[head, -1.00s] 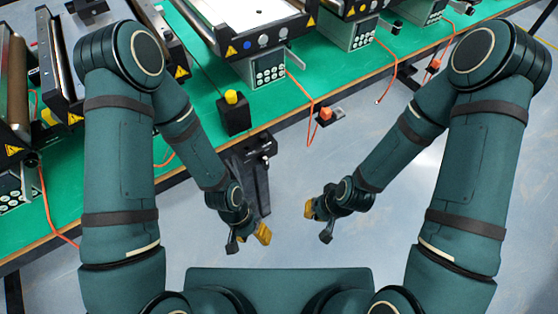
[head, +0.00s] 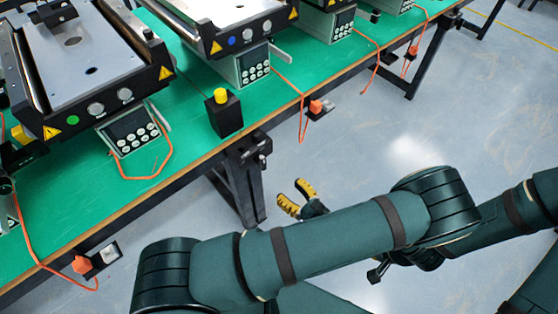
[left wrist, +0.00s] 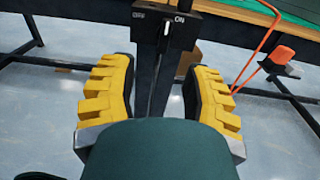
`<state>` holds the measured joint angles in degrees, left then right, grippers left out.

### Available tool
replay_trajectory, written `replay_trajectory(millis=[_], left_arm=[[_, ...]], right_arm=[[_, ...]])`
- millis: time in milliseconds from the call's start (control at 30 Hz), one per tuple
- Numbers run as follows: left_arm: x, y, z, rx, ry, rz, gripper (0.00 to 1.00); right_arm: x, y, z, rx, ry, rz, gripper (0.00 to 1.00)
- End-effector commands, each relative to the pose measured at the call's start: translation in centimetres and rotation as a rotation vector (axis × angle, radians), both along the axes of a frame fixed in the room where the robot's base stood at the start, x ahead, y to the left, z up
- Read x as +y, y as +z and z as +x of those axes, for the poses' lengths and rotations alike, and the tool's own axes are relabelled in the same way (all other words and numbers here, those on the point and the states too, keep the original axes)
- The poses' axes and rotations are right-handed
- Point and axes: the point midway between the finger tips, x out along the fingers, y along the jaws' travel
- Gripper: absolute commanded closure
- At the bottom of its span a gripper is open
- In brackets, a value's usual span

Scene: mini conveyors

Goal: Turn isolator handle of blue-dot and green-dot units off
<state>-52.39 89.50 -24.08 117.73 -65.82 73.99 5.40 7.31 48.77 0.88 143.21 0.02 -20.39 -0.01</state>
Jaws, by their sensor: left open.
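The green-dot unit (head: 70,62) is at the left in the head view, its green dot (head: 73,120) on the front. The blue-dot unit (head: 205,25) is at the upper middle, with its blue dot (head: 232,41). A black switch box (head: 250,149) sits under the table edge between them; in the left wrist view it (left wrist: 150,18) reads OFF and ON around an upright lever (left wrist: 167,28). I cannot tell its setting. My left gripper (head: 297,197) is open and empty below the table edge, its yellow fingers (left wrist: 160,97) either side of the view. My right gripper is mostly hidden behind my arm.
A black box with a yellow button (head: 221,97) stands on the green table (head: 185,92). Orange plugs (head: 318,106) with cords hang at the table edge, one also in the left wrist view (left wrist: 284,54). A black table leg (head: 240,190) stands below. The floor ahead is clear.

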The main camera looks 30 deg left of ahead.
Motion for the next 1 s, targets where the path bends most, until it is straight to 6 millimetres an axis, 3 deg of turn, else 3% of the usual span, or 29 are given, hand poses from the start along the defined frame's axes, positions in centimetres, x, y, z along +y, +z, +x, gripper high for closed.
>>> replay_trajectory(millis=[167,700,1000], left_arm=[[0.4,0.3,0.8,-0.012,-0.027,0.026,0.52],[9.5,0.2,4.4,-0.009,-0.021,0.022,0.52],[12.2,0.3,5.6,-0.010,-0.022,0.022,0.52]], right_arm=[[0.0,-0.1,0.1,-0.001,0.001,0.000,1.00],[0.0,-1.4,0.3,-0.007,-0.002,-0.001,1.00],[0.0,-1.8,0.4,-0.009,-0.001,-0.001,1.00]])
